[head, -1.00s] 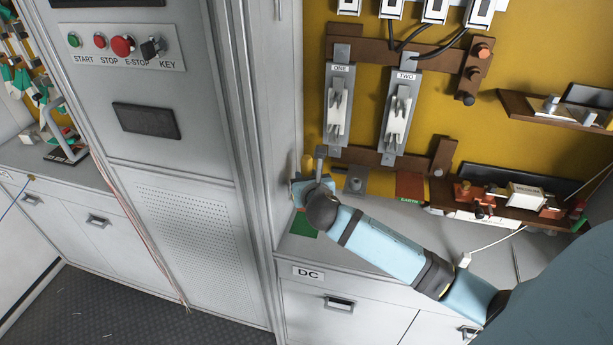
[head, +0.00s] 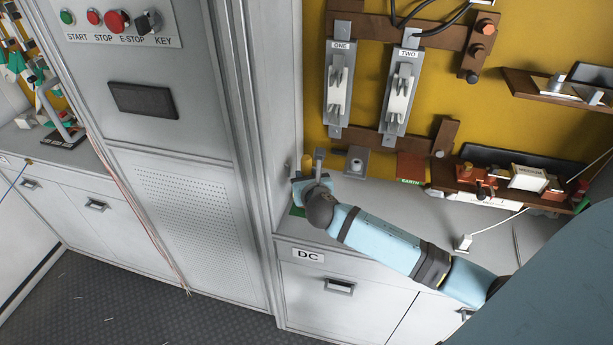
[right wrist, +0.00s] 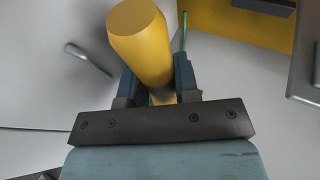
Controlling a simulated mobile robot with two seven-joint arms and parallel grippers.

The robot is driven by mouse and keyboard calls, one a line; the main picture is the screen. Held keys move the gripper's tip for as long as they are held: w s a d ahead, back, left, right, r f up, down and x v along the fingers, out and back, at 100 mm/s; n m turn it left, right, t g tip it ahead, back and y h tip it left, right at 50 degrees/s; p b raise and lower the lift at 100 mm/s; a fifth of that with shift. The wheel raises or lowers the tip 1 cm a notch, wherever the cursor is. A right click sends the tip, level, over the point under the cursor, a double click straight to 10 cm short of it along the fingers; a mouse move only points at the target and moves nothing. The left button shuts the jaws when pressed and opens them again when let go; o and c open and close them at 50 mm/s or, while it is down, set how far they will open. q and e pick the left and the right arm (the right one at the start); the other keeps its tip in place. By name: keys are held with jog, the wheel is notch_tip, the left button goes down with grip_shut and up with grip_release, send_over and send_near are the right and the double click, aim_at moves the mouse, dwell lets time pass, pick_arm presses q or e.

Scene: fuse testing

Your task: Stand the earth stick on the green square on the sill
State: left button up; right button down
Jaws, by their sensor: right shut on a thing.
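The earth stick shows as a thick yellow rod (right wrist: 143,45) between my fingers in the right wrist view. Its yellow top (head: 306,160) shows just behind my gripper in the head view. My right gripper (head: 303,184) is shut on it at the left end of the sill (head: 375,192). The green square (head: 297,211) lies on the sill at the left corner, mostly covered by my gripper and wrist. A green patch shows below the rod in the right wrist view. The stick's lower end is hidden, so I cannot tell whether it touches the square. My left gripper is out of view.
A grey bracket (head: 356,161) and a brown-red block labelled EARTH (head: 411,168) stand right of my gripper. A grey cabinet wall (head: 277,110) rises close on its left. A white plug with a cord (head: 464,243) lies on the sill farther right.

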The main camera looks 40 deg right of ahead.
jog(key=shift+f, duration=0.45)
dwell(0.6)
jog(key=c, duration=0.5)
grip_release()
jog(key=shift+f, duration=0.1)
jog(key=shift+s, duration=0.1)
jog(key=shift+v, duration=3)
jog(key=shift+a, duration=0.15)
